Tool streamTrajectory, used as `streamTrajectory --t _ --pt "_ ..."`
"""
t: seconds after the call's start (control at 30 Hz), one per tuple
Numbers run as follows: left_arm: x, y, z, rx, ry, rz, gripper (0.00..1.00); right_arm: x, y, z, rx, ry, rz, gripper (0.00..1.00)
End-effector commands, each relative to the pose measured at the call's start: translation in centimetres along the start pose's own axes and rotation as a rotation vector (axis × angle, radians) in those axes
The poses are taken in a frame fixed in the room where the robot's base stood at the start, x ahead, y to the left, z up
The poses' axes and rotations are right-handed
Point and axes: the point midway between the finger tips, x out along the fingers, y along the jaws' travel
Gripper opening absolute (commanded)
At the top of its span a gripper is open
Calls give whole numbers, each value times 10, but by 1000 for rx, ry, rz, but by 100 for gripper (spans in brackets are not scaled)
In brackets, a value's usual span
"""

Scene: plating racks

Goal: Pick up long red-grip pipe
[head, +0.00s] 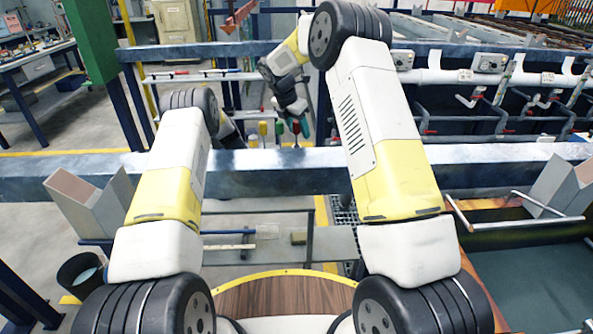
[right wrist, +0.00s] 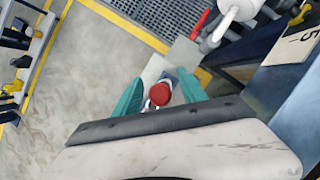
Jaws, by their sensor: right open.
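The red grip (right wrist: 159,94) shows end-on in the right wrist view, between the two teal fingers of my right gripper (right wrist: 160,88). The fingers are open, one on each side of it, with no clear contact. The pipe's length below the grip is mostly hidden. In the head view my right gripper (head: 294,124) is small and far off, pointing down beside a red grip (head: 296,131) in a row of coloured grips. My left arm reaches forward in the head view, but its gripper is hidden behind its own links.
A blue-grey beam (head: 250,172) crosses in front. White piping with a red handle (right wrist: 200,24) lies near the fingers in the right wrist view.

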Motion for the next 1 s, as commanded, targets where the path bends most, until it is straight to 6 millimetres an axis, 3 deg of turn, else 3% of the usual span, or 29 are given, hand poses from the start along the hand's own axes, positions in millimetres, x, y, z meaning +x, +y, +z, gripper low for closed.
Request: streamTrajectory --t 0.27,0.53,1.0 --pt "0 0 0 0 1 -1 7 8 0 0 1 -1 0 49" --pt "0 0 0 0 1 -1 7 7 0 0 1 0 0 0" --pt "0 0 0 0 1 -1 7 7 0 0 1 0 1 0"
